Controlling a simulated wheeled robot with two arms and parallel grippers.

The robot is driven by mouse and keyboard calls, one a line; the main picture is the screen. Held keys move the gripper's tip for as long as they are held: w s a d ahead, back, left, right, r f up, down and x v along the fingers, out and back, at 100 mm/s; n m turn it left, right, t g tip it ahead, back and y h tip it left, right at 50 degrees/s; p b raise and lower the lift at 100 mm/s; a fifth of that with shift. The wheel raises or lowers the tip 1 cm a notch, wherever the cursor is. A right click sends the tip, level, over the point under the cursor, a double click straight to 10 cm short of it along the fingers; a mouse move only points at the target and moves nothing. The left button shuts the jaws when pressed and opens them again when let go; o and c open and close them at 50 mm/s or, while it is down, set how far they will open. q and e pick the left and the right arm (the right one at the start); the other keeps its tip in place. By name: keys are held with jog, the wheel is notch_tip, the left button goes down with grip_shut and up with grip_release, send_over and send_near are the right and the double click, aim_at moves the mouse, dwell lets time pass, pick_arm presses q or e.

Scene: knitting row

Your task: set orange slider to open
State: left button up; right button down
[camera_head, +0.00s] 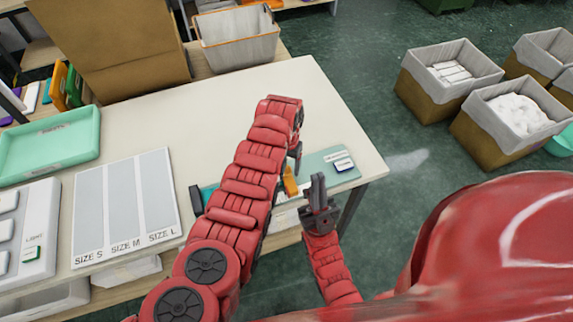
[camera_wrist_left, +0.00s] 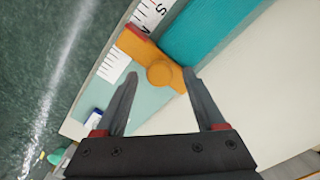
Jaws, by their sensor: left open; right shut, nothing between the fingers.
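The orange slider (camera_wrist_left: 133,45) has a round knob and sits across a white ruled scale, beside a teal bar (camera_wrist_left: 215,30). Part of the orange slider (camera_head: 290,182) also shows in the head view on a pale green board (camera_head: 318,164), partly hidden by my left arm. My left gripper (camera_wrist_left: 160,74) is open, its fingertips on either side of the knob in the picture; I cannot tell whether they touch it. In the head view the left gripper (camera_head: 297,157) points down over the board. My right gripper (camera_head: 318,180) is shut and empty, in front of the table edge.
A dark-blue and white block (camera_head: 343,165) lies on the green board's right end. A size chart (camera_head: 124,207), a mint tray (camera_head: 50,146) and a white switch panel (camera_head: 28,235) are left of my arm. Lined bins stand on the floor at right. The table's back middle is clear.

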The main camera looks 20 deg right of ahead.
pick_arm(q)
jog(key=shift+f, duration=0.2)
jog(key=shift+s, duration=0.1)
grip_shut()
dwell(1.4)
